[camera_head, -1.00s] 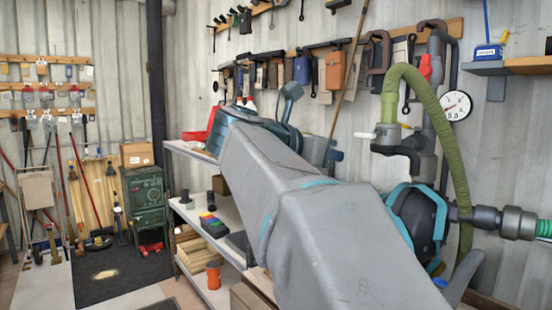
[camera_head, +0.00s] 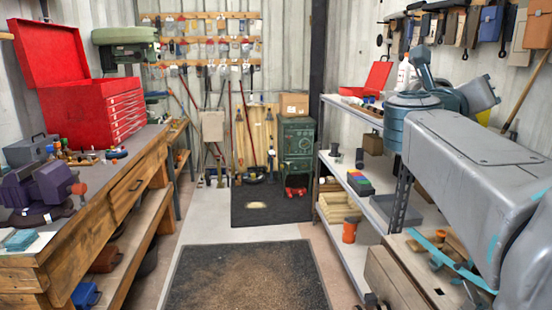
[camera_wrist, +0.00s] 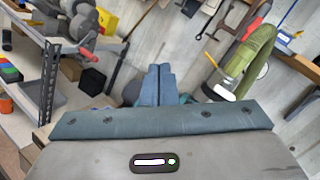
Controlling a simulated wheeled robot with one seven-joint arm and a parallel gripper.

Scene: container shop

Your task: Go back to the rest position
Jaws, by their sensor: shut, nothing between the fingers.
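My gripper (camera_wrist: 158,85) shows in the wrist view as two blue-grey fingers pressed together above a wide blue-grey bar. The fingers are shut and empty, pointing toward the grey corrugated wall. In the head view my grey arm with its teal joints fills the right side, reaching over the right-hand shelf. I cannot make out the fingertips there. The task names no other object.
A grey metal shelf (camera_head: 337,208) stands on the right, under and beside my arm. A wooden workbench (camera_head: 125,200) with a red toolbox (camera_head: 85,105) is on the left. The aisle between, with a dark mat (camera_head: 247,280), is clear. A green stove (camera_head: 297,145) stands at the back.

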